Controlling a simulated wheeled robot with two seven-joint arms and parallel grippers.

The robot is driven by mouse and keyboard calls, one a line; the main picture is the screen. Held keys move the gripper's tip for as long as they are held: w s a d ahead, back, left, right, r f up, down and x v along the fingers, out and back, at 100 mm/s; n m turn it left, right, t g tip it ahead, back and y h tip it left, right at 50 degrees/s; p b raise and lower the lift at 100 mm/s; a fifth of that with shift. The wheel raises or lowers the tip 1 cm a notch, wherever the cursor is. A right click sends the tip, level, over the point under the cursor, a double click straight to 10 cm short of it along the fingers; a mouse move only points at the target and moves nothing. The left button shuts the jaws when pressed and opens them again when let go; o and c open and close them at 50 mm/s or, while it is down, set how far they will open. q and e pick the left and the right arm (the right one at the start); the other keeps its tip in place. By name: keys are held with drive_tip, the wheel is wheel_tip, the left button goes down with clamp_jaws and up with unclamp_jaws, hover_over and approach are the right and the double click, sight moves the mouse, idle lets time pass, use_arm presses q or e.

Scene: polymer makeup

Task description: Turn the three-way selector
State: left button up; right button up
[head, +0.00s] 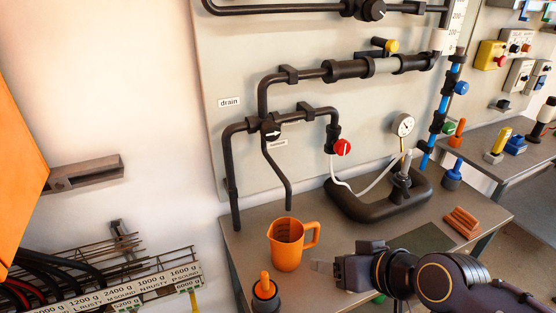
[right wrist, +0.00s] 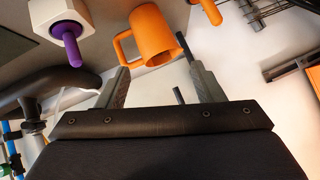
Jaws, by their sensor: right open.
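The three-way selector (head: 271,130) is a black round valve with a white arrow pointing right. It sits where the black pipes meet on the wall panel, left of centre in the head view. A "drain" label (head: 229,102) is up and left of it, and a second small label is just below. My right gripper (head: 322,267) is open and empty, low over the table and well below the selector, apart from it. Its two spread fingers also show in the right wrist view (right wrist: 157,66). The selector is not visible there. My left gripper is out of view.
An orange jug (head: 287,246) stands on the table just left of my right gripper. An orange-handled tool in a dark holder (head: 265,289) is at the front. A red valve knob (head: 343,147), a gauge (head: 403,125) and a thick black loop (head: 375,210) lie to the right.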

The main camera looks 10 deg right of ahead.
sight(273, 134)
drive_tip(key=w+a+r+t, duration=0.1)
drive_tip(key=w+r+t, duration=0.2)
drive_tip(key=w+r, duration=0.1)
drive_tip(key=w+a+r+n+t, duration=0.1)
drive_tip(key=w+a+r+t, duration=0.1)
drive_tip(key=w+r, duration=0.3)
drive_tip(key=w+a+r+n+t+h, duration=0.1)
drive_tip(key=w+a+r+t, duration=0.1)
drive_tip(key=w, duration=0.5)
drive_tip(key=shift+w+a+r+t, duration=0.15)
drive_tip(key=shift+r+t, duration=0.25)
drive_tip(key=shift+r, duration=0.3)
drive_tip(key=shift+w+a+r+t, duration=0.1)
drive_tip(key=shift+r+t, duration=0.3)
drive_tip(key=shift+r, duration=0.25)
drive_tip(key=w, duration=0.3)
drive_tip(key=w+a+p, duration=0.1)
drive_tip(key=w, duration=0.3)
drive_tip(key=shift+w+a, duration=0.2)
drive_tip(key=shift+w, duration=0.05)
drive_tip(key=c, duration=1)
